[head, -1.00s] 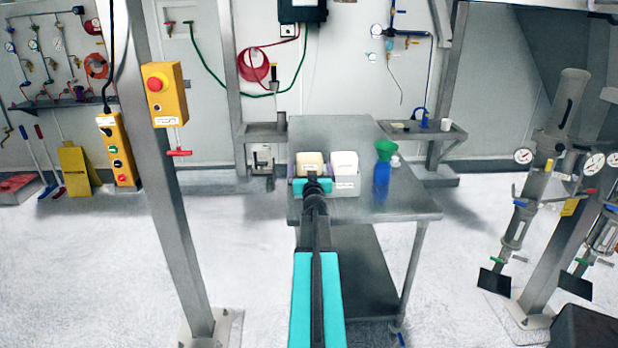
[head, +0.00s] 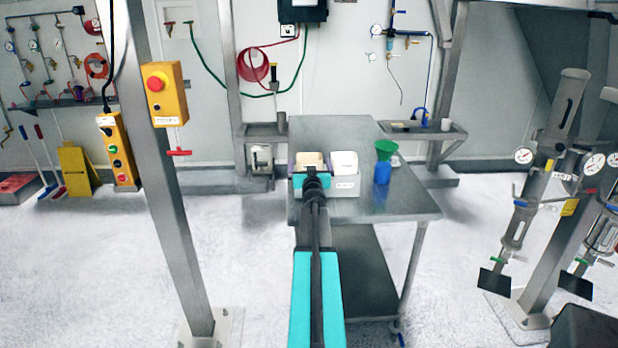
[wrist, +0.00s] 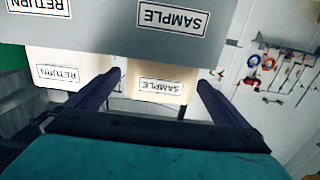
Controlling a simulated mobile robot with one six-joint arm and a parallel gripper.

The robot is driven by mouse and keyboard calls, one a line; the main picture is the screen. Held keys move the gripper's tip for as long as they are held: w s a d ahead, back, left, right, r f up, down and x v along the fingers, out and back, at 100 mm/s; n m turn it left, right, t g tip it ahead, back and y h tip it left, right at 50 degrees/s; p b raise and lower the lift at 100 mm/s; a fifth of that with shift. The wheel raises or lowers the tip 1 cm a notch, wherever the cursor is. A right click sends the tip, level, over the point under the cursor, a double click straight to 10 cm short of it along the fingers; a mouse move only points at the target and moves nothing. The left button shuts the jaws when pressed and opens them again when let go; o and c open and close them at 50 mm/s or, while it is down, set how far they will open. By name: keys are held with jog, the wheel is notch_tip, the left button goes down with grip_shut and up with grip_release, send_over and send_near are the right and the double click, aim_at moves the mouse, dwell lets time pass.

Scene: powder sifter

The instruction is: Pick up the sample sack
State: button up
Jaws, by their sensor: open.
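The sample sack is cream with a SAMPLE label (wrist: 163,70). In the head view, the cream sack (head: 310,158) shows on the table, behind my gripper, with its lower part hidden. My gripper (wrist: 158,80) is open, with one dark finger at each side of the sample sack in the wrist view. I cannot tell whether either finger touches it. In the head view my gripper (head: 310,165) is at the left front of the table.
A white sack (head: 344,158), labelled RETURN in the wrist view (wrist: 70,68), sits beside it in a grey bin (head: 345,187). A blue bottle (head: 382,173) with a green funnel (head: 386,149) stands right. The table's right front (head: 412,204) is clear. A steel post (head: 172,190) rises left.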

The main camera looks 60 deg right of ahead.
jog(key=shift+x, duration=1.4)
jog(key=c, duration=1.5)
jog(key=shift+r, duration=0.15)
notch_tip(320, 180, up, 18)
jog(key=p, duration=1.6)
